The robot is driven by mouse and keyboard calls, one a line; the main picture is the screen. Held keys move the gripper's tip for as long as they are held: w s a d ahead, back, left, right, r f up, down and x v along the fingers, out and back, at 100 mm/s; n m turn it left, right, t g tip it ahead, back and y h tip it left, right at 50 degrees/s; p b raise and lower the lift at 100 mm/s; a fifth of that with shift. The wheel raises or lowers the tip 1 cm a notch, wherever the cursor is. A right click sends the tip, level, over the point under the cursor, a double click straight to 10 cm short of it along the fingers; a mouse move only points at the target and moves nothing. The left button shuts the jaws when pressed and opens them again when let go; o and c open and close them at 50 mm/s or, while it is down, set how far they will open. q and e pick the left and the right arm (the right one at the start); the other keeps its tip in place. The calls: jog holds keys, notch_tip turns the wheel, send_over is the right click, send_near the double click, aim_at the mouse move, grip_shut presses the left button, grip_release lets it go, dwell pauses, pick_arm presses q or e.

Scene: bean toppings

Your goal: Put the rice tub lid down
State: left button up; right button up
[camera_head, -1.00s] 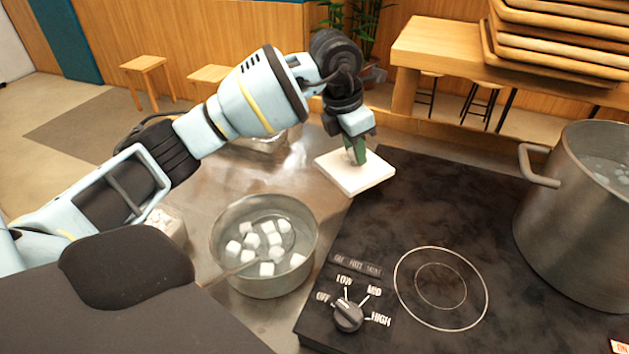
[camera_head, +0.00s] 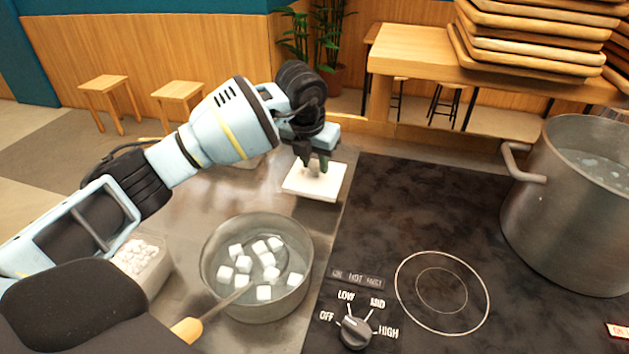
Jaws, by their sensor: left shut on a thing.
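The rice tub lid (camera_head: 300,185) is a flat white square with a small knob. It is over the steel counter, beside the cooktop's left edge and behind the small pot. My left gripper (camera_head: 318,166) points down and is shut on the lid's knob. The lid looks level and close to the counter, but I cannot tell whether it touches. My right gripper is not in view.
A pot of white cubes (camera_head: 208,262) with a wooden-handled tool stands on the counter. A tub of white pieces (camera_head: 152,275) is partly behind my arm. The black cooktop (camera_head: 410,200) and a large pot (camera_head: 550,220) lie to the right.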

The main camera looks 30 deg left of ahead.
aim_at(313, 172)
pick_arm(q)
jog(key=shift+f, duration=2.45)
jog(key=shift+f, duration=0.15)
jog(key=o, duration=1)
jog(key=shift+c, duration=0.2)
jog(key=v, duration=1.2)
jog(key=shift+p, duration=0.3)
